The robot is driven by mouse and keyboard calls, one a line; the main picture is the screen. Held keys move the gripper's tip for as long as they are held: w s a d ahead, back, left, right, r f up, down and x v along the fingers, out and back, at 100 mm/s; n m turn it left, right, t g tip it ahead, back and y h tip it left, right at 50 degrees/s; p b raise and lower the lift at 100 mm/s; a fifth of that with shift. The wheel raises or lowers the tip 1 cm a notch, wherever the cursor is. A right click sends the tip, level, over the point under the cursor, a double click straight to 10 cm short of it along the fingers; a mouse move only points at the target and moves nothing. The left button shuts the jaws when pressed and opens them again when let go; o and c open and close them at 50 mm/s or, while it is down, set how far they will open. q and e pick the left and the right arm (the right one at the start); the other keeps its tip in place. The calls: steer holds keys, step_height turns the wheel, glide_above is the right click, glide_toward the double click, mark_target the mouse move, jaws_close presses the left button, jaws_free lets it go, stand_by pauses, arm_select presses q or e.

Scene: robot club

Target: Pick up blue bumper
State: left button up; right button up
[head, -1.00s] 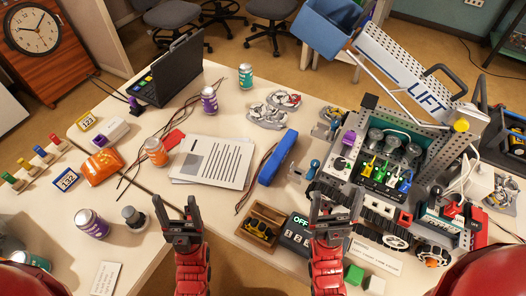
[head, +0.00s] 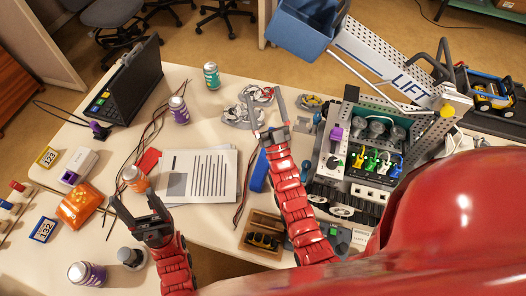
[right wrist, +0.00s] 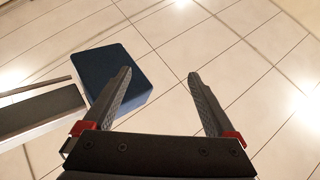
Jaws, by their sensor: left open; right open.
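The blue bumper (head: 258,174) is a long blue bar on the table, right of the printed sheets. In the head view my right forearm hides much of it. My right gripper (head: 268,112) is open and empty. It reaches past the bumper, over the grey metal parts beyond it. The right wrist view also shows its jaws (right wrist: 160,76) apart with nothing between them. My left gripper (head: 135,204) is open and empty, low over the table near the orange can (head: 135,179).
The lift robot (head: 360,150) with its raised boom and blue bin (head: 300,30) stands at the right. The laptop (head: 128,85), purple can (head: 178,109) and teal can (head: 211,76) are at the back left. A wooden box (head: 259,241) sits near the front. Cables lie left of the sheets.

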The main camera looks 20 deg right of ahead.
steer(key=w+d+f+m+g+h+p, duration=0.1)
steer(key=w+f+g+p, duration=0.15)
steer(key=w, duration=0.25)
steer(key=w+f+m+g+p, duration=0.1)
steer(key=w+f+g, duration=0.1)
steer(key=w+g, duration=0.3)
steer(key=m+g+b, duration=0.2)
steer(key=m+g, duration=0.2)
steer(key=g, duration=1.4)
glide_above(265, 155)
steer(key=d, duration=0.1)
step_height(265, 155, down, 19)
steer(key=shift+f, duration=0.7)
steer(key=shift+a+f+p, duration=0.1)
steer(key=shift+f+p, duration=0.15)
steer(key=shift+p, duration=0.5)
steer(key=f, duration=0.1)
steer(key=f+p, duration=0.2)
steer(key=shift+a+f, duration=0.3)
steer(key=shift+f, duration=0.6)
steer(key=shift+w, duration=0.1)
jaws_close()
